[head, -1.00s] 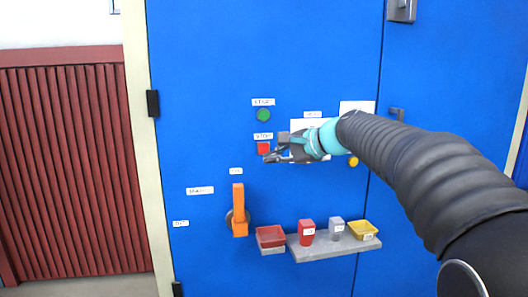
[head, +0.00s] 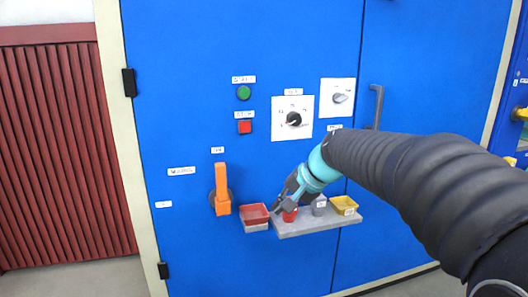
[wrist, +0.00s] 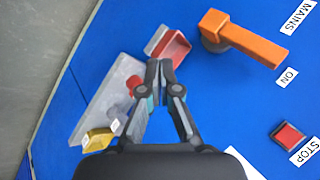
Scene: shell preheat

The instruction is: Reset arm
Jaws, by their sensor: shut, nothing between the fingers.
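My gripper (head: 284,205) is in front of the blue cabinet (head: 290,40), near the small shelf of bins in the head view. In the wrist view my gripper (wrist: 160,68) has its fingertips together, with nothing between them. My arm comes in from the right and slopes down to the left. The gripper partly hides the red cup (head: 290,215) in the head view. I cannot tell from the frames whether it touches anything.
The grey shelf (head: 318,226) carries a grey cup (head: 319,206) and a yellow bin (head: 344,205); a red bin (head: 255,214) is at its left. An orange lever (head: 222,190) points up. Buttons, two dials and a door handle (head: 377,105) are above. Open floor lies below.

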